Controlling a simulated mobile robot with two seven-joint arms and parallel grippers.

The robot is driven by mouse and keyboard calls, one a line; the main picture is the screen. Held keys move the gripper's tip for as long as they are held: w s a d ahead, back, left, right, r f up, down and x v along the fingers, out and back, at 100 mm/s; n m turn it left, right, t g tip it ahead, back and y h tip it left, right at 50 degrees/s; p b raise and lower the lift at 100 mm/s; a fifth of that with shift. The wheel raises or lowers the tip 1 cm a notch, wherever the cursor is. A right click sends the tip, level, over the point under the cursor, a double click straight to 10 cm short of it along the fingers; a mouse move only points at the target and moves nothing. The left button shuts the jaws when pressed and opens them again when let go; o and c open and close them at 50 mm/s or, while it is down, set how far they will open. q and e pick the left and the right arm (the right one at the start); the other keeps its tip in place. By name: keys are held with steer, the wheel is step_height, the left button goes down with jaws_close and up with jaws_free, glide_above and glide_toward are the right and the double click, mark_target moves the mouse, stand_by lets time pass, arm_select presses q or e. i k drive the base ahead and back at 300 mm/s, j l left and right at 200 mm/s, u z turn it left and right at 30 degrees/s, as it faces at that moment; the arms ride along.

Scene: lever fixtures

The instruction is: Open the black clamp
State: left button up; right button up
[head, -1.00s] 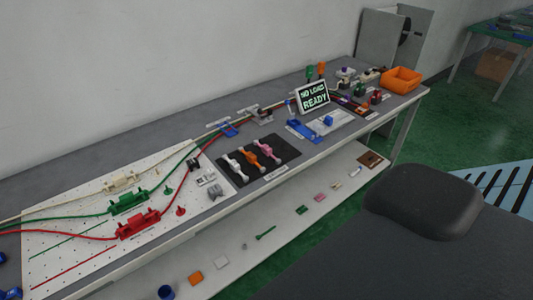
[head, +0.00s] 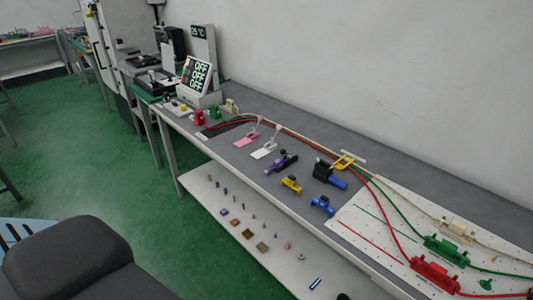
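A black block-shaped fixture (head: 322,171) with a blue handle-like part (head: 337,183) stands on the grey bench, right of the picture's middle. It looks like a black clamp, but it is too small to tell whether it is open or shut. A dark purple lever fixture (head: 281,162) with a black end lies to its left. Neither of my grippers shows in the head view.
The long grey bench (head: 385,160) runs along the wall. Near the black fixture are yellow (head: 291,184) and blue (head: 322,206) pieces. White and pink levers stand farther left. Red (head: 434,277) and green (head: 445,251) cable fixtures are at right.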

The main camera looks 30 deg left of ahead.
mark_target(282, 151)
steer(key=u, duration=0.85)
